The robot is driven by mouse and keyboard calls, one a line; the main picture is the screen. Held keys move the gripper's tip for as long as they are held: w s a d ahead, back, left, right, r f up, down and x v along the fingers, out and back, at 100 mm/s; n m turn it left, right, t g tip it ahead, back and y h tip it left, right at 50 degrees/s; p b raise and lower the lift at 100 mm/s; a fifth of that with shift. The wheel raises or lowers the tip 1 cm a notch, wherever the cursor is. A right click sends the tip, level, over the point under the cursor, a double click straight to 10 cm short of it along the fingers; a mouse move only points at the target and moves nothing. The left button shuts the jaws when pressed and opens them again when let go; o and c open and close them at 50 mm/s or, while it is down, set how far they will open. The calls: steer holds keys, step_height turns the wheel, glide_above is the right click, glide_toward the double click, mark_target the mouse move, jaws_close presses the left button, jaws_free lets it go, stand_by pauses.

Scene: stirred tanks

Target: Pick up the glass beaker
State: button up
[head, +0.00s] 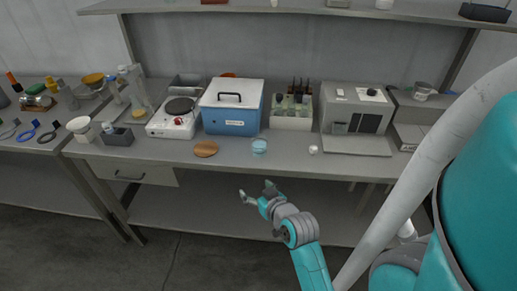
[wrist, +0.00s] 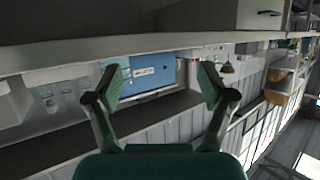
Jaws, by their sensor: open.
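A small, clear, light-blue glass beaker (head: 259,146) stands near the front edge of the bench (head: 222,157) in the head view, in front of the blue box. My gripper (head: 257,189) is in front of the bench edge and nearer to me, apart from the beaker, with its fingers spread. In the wrist view my open gripper (wrist: 158,82) has nothing between its fingertips. A pale-blue patch beside the left finger there may be the beaker, but I cannot tell.
A blue box with a white lid (head: 232,107) stands behind the beaker. A brown round disc (head: 206,149) lies to its left and a small white item (head: 313,150) to its right. A hotplate (head: 174,118), bottle rack (head: 291,112) and grey machine (head: 356,112) stand farther back.

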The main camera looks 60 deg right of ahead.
steer(key=h, duration=0.1)
glide_toward(262, 150)
steer(key=w+d, duration=0.1)
steer(key=w, duration=0.1)
steer(key=shift+m+g, duration=0.3)
steer(key=shift+g, duration=0.1)
steer(key=x, duration=0.5)
steer(key=shift+s+d+f, duration=0.1)
steer(key=shift+d+f, duration=0.35)
steer(key=shift+d, duration=0.05)
steer(key=shift+w+r+x, duration=0.1)
steer(key=shift+x, duration=1.2)
steer(key=shift+w+r+x, duration=0.1)
steer(key=shift+w+x, duration=0.05)
steer(key=shift+x, duration=1.15)
steer(key=shift+a, duration=0.2)
steer(key=shift+c, duration=0.2)
steer(key=c, duration=1.3)
